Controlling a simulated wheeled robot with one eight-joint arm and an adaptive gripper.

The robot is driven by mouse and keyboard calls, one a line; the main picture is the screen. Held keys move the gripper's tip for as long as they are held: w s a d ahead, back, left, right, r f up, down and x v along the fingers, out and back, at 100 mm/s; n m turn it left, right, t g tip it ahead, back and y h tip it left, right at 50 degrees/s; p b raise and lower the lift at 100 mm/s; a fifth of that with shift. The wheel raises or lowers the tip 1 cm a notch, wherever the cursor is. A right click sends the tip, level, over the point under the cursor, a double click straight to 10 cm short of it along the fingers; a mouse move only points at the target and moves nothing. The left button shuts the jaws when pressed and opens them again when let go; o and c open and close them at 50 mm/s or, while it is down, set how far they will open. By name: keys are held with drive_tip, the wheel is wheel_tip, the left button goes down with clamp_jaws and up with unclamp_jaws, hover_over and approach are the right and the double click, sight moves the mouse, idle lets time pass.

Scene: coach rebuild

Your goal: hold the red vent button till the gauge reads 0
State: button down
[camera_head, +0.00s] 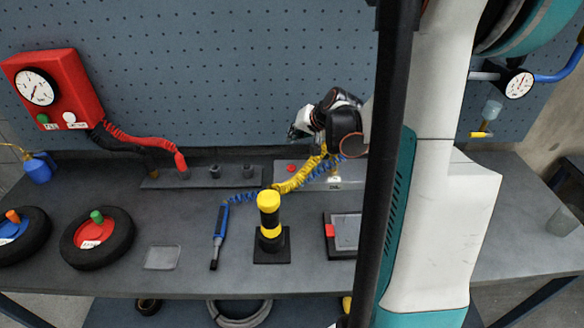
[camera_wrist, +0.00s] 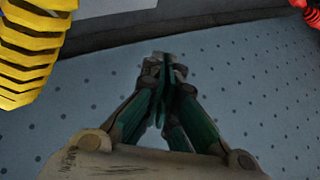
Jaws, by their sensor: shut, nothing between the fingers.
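A small red button (camera_head: 291,169) sits on a grey plate (camera_head: 283,179) at the back of the bench in the head view. My gripper (camera_head: 294,133) is shut and empty, above the button and apart from it, in front of the pegboard. Its closed fingertips show in the wrist view (camera_wrist: 165,62), where the button is not in view. One round white gauge (camera_head: 36,87) is on the red box at the left. Another gauge (camera_head: 519,84) is on the pipe at the upper right. Both dials are too small to read.
A yellow coiled hose (camera_head: 300,177) and a blue coiled hose (camera_head: 320,170) run close below my gripper. A black-and-yellow post (camera_head: 270,222) stands in front. A blue-handled tool (camera_head: 219,235) lies beside it. Small wheels (camera_head: 98,255) lie at the left. My own arm and column hide the bench's right middle.

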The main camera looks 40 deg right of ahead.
sight(291, 169)
drive_tip(key=shift+f, duration=0.15)
wheel_tip(291, 169, down, 9)
drive_tip(key=b, duration=0.6)
drive_tip(key=shift+r+b, duration=0.2)
drive_tip(key=shift+b, duration=0.1)
idle(1.0)
drive_tip(key=shift+f+b, duration=0.4)
drive_tip(key=shift+f+b, duration=0.45)
drive_tip(key=shift+f, duration=0.05)
idle(0.6)
drive_tip(key=shift+r, duration=0.1)
idle(2.9)
drive_tip(key=shift+r+p, duration=0.7)
drive_tip(key=shift+r, duration=0.15)
drive_tip(key=shift+r, duration=0.1)
